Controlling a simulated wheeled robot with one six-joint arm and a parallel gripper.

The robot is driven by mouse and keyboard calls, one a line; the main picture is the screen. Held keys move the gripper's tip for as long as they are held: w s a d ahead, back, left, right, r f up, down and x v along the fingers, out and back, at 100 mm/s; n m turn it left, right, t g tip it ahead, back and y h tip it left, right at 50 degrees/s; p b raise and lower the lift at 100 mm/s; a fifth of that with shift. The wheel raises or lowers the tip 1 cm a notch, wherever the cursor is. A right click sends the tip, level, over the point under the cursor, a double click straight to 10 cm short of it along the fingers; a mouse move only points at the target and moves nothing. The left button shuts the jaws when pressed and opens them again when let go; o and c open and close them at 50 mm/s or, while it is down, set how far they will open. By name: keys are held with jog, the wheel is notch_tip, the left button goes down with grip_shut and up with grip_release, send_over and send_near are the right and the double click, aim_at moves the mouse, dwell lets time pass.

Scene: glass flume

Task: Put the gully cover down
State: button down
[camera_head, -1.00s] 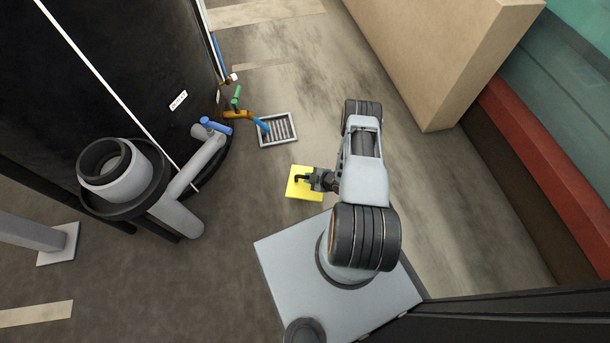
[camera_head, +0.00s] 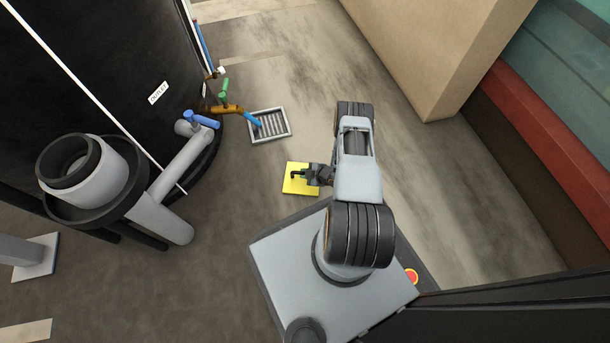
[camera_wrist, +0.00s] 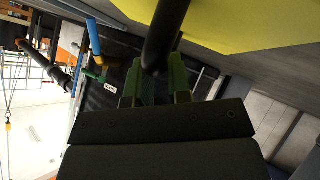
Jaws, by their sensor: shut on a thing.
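The gully cover (camera_head: 296,186) is a yellow square plate with a dark bent handle on it. My gripper (camera_head: 307,174) is shut on that handle, at the plate's right side in the head view. In the wrist view the green-padded fingers (camera_wrist: 160,82) close on the dark handle, and the yellow plate (camera_wrist: 225,22) fills the upper right. Whether the plate touches the floor is hard to tell. The gully (camera_head: 269,125) is a pale-framed square floor grate, uncovered, just beyond the plate.
A blue hose end (camera_head: 252,120) hangs over the grate's left side from an orange valve (camera_head: 222,108). A grey pipe (camera_head: 180,160) and black tank (camera_head: 110,70) stand at left. A large beige block (camera_head: 435,50) stands at upper right. Floor between is clear.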

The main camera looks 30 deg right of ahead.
jog(key=shift+r, duration=0.1)
jog(key=c, duration=1.1)
grip_release()
jog(key=shift+o, duration=0.2)
